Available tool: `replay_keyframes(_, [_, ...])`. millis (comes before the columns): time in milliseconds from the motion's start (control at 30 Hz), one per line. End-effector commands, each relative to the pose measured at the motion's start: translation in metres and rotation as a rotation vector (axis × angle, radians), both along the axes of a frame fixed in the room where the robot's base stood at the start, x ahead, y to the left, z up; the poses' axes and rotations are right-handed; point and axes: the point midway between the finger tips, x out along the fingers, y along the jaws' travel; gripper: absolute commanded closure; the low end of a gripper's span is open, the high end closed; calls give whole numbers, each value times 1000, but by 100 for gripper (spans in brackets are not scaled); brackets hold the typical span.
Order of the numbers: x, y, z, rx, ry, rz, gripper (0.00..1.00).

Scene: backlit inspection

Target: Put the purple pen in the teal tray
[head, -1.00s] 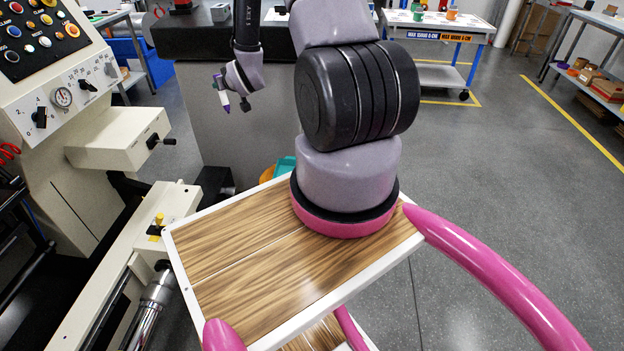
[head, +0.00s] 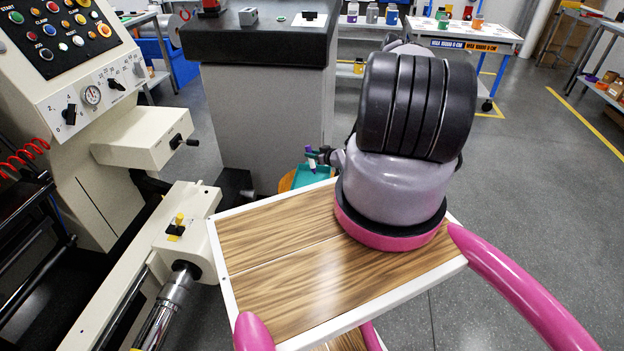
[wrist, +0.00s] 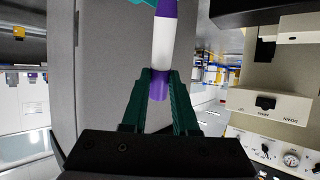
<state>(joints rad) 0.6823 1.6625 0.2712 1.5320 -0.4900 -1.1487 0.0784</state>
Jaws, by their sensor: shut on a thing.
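My gripper (head: 316,153) is shut on the purple pen (head: 312,165). In the wrist view, the pen (wrist: 162,42) is white in the middle with purple ends, and sits between the dark green fingers of my gripper (wrist: 160,74). It hangs roughly upright, clear of the fingers at its far end. The teal tray (head: 325,175) shows low behind the wooden cart top, partly hidden by it and by my arm. The pen overlaps the tray in the head view; I cannot tell its height above it. A teal edge shows at the top of the wrist view.
An orange item (head: 287,183) lies beside the tray. The wooden-topped surface (head: 270,240) with a white rim is in front. A cream machine with a control panel (head: 95,95) stands at left, a grey cabinet (head: 250,120) behind. Grey floor at right is open.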

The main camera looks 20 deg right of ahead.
Motion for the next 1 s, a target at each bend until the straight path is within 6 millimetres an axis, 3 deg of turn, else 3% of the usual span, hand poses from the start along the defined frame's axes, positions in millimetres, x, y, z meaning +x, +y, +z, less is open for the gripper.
replay_keyframes(100, [-1,1,-24,-1,1,1,100])
replay_keyframes(533, [0,1,-75,0,0,1,100])
replay_keyframes(967, [0,1,-83,1,0,0,100])
replay_keyframes(1000, [0,1,-83,1,0,0,65])
